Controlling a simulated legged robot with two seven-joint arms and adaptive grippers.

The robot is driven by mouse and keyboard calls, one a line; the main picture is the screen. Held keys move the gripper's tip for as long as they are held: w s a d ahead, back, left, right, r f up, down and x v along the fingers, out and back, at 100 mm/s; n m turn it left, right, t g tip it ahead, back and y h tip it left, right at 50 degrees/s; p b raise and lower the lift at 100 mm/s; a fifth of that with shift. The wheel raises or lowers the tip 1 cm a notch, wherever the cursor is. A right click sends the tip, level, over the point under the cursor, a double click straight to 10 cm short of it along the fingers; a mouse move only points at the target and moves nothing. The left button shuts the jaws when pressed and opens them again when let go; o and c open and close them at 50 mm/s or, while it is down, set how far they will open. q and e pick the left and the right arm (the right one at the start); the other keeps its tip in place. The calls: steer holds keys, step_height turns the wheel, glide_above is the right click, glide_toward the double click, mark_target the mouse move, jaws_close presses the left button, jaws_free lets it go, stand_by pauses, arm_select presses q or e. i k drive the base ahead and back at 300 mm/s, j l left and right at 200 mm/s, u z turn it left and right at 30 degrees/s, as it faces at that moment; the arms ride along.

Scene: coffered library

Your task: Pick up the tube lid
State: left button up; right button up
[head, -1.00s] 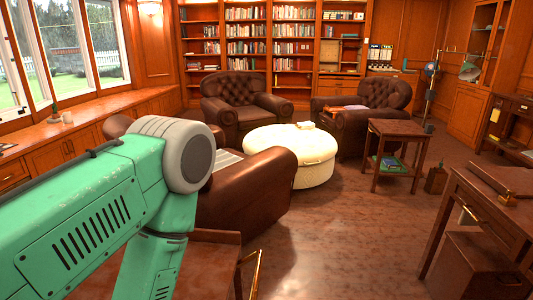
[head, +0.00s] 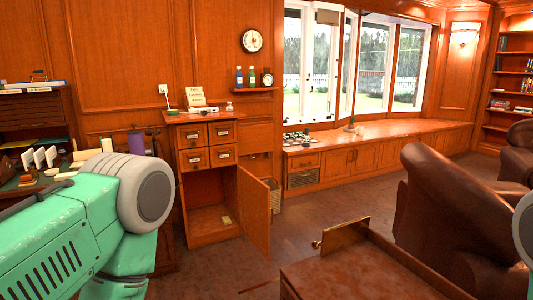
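I cannot make out a tube lid in the head view. Small items that are too small to identify stand on top of a wooden drawer cabinet (head: 208,160) and on the desk at the left. My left arm comes in from the left, with its green link and grey joint in front of the desk. A small part of my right arm shows at the right edge. Neither gripper is in view.
The cabinet's lower door (head: 254,214) hangs open. A wooden table (head: 370,272) with a brass-edged raised piece stands close in front. A brown leather armchair (head: 430,205) is at the right. Bare floor (head: 330,215) lies between the cabinet and the armchair.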

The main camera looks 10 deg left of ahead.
mark_target(134, 131)
steer(key=j+u, duration=0.15)
steer(key=u, duration=1.1)
steer(key=i+z, duration=0.1)
steer(key=i, duration=0.15)
